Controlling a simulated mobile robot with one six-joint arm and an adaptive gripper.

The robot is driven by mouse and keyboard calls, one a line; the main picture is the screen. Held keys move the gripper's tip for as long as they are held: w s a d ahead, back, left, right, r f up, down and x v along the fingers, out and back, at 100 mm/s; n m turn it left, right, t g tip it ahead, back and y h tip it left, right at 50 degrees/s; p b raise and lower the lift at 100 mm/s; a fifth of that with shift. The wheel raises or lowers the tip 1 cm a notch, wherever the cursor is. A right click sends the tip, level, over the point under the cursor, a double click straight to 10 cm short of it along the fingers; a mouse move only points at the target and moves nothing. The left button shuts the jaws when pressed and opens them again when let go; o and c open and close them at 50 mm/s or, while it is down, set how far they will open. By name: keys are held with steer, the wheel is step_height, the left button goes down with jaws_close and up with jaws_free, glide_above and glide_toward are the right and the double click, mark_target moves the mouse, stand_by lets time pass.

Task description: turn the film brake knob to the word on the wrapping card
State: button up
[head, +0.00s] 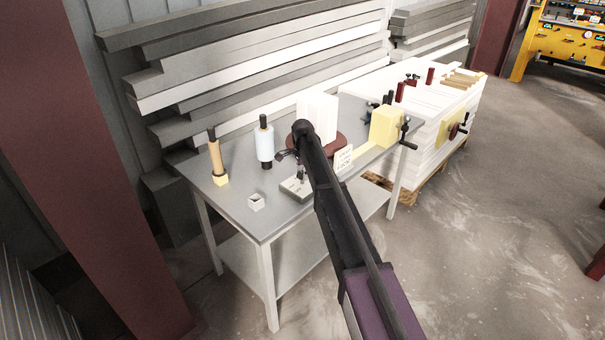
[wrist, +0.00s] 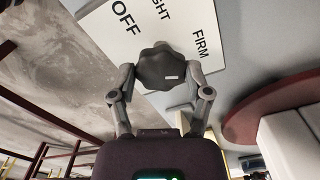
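The film brake knob (wrist: 163,64) is dark and lobed, with a small white mark on its lower right in the wrist view. It sits on a pale plate (wrist: 180,20) reading OFF, a partly cut-off word ending in GHT, and FIRM. My gripper (wrist: 161,78) has one finger on each side of the knob, close to its edges; I cannot tell whether both touch. In the head view the brake box (head: 292,189) is on the bench, partly behind my arm. The wrapping card (head: 344,158) stands right of my arm; its writing is too small to read.
A yellow device (head: 386,127) stands at the right.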

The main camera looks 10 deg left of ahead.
steer(key=o, duration=0.3)
steer(key=shift+s, duration=0.15)
steer(key=shift+o, duration=0.2)
steer(key=shift+n, duration=0.6)
